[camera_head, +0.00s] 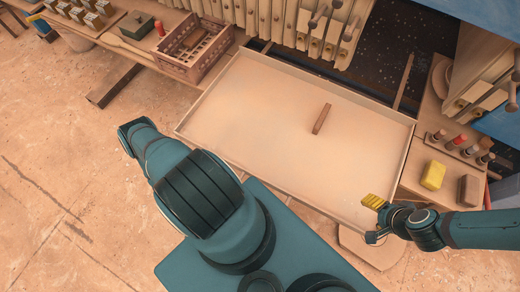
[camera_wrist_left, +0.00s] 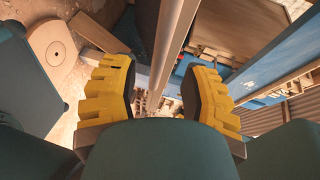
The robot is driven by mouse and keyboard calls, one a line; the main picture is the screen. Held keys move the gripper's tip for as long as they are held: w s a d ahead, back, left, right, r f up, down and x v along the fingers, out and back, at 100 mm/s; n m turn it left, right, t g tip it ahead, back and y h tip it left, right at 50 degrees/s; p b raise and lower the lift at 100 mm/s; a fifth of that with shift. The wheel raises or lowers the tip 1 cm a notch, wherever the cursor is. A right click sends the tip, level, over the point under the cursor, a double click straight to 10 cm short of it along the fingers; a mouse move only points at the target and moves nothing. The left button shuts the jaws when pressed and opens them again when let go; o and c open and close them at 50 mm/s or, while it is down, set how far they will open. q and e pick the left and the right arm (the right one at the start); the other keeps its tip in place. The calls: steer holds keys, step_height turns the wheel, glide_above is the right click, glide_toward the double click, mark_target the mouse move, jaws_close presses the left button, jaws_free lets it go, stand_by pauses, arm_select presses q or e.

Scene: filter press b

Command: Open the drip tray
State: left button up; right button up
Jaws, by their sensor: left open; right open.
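The drip tray (camera_head: 250,110) is a wide, shallow, pale tray with low rims. In the head view it sticks out from under the press plates toward me. A small brown bar (camera_head: 321,118) is on its floor. My right gripper (camera_head: 374,219), with a yellow finger pad showing, is open and empty at the tray's near right corner; I cannot tell whether it touches the rim. My left gripper (camera_wrist_left: 155,92) is open in the left wrist view, with a long pale edge seen between its yellow fingers. In the head view my left arm hides the left gripper.
Press plates (camera_head: 270,20) hang behind the tray. A slatted wooden crate (camera_head: 194,45) stands at the left. On the right bench are a yellow block (camera_head: 433,175), a brown block (camera_head: 467,190) and several bottles. A pale flat-topped piece (camera_head: 375,252) stands below the right gripper.

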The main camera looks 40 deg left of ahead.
arm_select(q)
steer(key=v, duration=0.5)
steer(key=shift+s, duration=0.3)
steer(key=shift+s, duration=0.1)
